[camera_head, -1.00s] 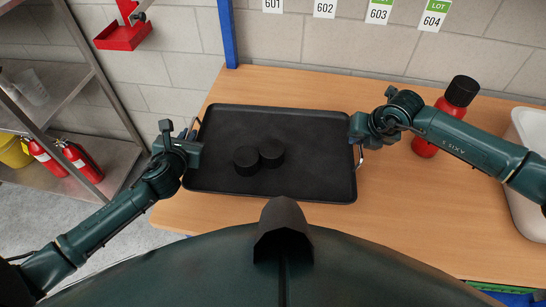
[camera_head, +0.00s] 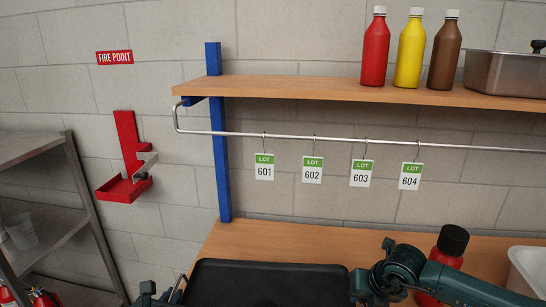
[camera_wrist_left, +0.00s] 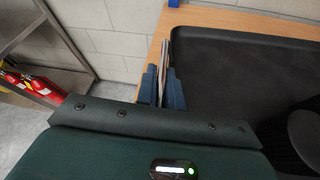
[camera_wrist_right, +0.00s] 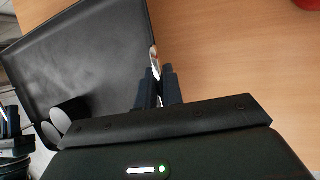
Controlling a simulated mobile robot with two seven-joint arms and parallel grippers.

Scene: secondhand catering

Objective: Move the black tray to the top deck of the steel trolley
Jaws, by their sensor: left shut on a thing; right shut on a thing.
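The black tray (camera_head: 262,278) lies on the wooden bench, its near part cut off by the head view's lower edge. It also shows in the left wrist view (camera_wrist_left: 235,70) and right wrist view (camera_wrist_right: 95,50). My left gripper (camera_wrist_left: 163,88) is shut on the tray's left handle. My right gripper (camera_wrist_right: 158,88) is shut on the right handle (camera_wrist_right: 154,62).
A red bottle with a black cap (camera_head: 449,250) and a white tub (camera_head: 530,270) stand right of the tray. A wooden shelf (camera_head: 300,89) with bottles and a rail with lot tags hang above. Red extinguishers (camera_head: 42,298) are low at the left.

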